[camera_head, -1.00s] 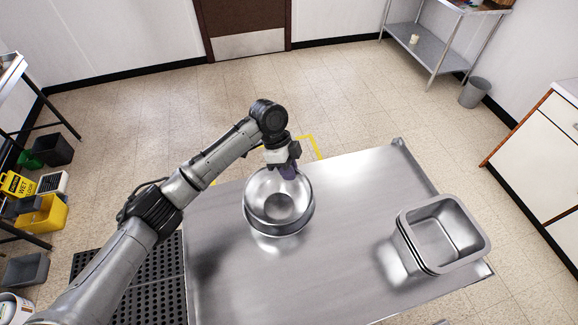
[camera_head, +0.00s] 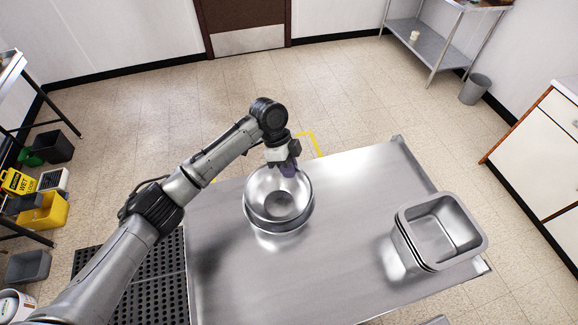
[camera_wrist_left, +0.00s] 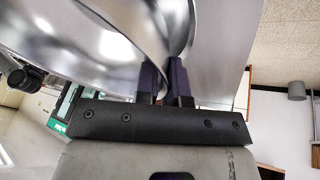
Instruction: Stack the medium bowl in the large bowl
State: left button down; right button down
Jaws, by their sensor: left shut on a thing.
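The steel medium bowl (camera_head: 276,200) sits at or just inside the mouth of the large bowl (camera_head: 279,227), whose outer wall and rim show below and around it. I cannot tell if the medium bowl rests on the large bowl's bottom. My left gripper (camera_head: 289,168) is at the far right part of the rims, shut on the medium bowl's rim. In the left wrist view the purple fingers (camera_wrist_left: 164,80) pinch a steel rim, with curved bowl walls (camera_wrist_left: 90,40) filling the upper left. My right gripper is not in view.
The bowls stand on a steel table (camera_head: 330,270). Stacked rectangular steel pans (camera_head: 405,240) stand at its right end. A black perforated mat (camera_head: 160,280) lies at the left. The table between bowls and pans is clear.

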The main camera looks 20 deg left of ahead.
pick_arm(q)
jog(key=c, duration=1.1)
grip_release()
jog(key=shift+c, duration=0.2)
jog(key=shift+w+a+r, duration=0.1)
jog(key=shift+a+r, duration=0.1)
jog(key=shift+r, duration=0.1)
jog(key=b+v, duration=0.3)
jog(key=v, duration=1)
jog(key=shift+r, duration=0.15)
